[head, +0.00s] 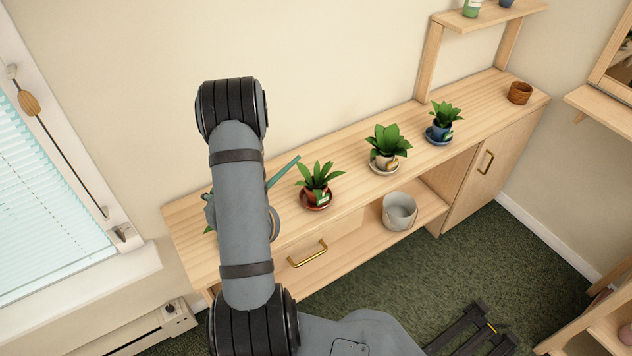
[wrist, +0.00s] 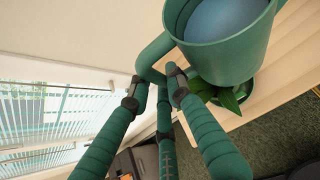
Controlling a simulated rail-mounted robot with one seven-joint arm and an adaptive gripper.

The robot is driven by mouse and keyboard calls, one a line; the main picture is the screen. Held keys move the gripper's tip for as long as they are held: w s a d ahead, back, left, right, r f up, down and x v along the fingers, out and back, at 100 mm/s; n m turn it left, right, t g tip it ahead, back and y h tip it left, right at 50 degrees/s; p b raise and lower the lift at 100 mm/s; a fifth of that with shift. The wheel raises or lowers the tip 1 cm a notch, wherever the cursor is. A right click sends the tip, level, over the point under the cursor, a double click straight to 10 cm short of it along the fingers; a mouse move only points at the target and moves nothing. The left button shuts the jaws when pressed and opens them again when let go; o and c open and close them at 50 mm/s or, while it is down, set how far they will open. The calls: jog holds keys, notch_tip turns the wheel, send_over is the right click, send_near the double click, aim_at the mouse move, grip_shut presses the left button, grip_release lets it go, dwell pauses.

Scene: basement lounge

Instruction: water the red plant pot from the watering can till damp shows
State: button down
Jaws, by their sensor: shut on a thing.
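The red plant pot (head: 314,197), with a leafy plant and a small tag, stands upright on a reddish saucer on the wooden sideboard in the head view. The green watering can (wrist: 232,55) shows bluish water inside in the wrist view. My gripper (wrist: 155,92) is shut on its handle, one finger on each side. In the head view my arm hides most of the can; its thin green spout (head: 284,170) slants up to the right, close to the red pot's plant. I see no stream of water. The red pot's soil is too small and covered to judge.
A cream pot (head: 386,163) and a blue pot (head: 441,131) stand farther right on the sideboard (head: 350,204). A small brown pot (head: 520,93) is at its far end. Leaves (wrist: 230,101) of another plant show below the can. A grey basket (head: 399,211) sits on the lower shelf.

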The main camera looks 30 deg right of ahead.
jog(key=r+p, duration=0.1)
jog(key=a+r+n+h+p, duration=0.1)
jog(key=r+p, duration=0.1)
jog(key=shift+r+h, duration=0.3)
dwell(0.5)
jog(key=shift+f, duration=0.1)
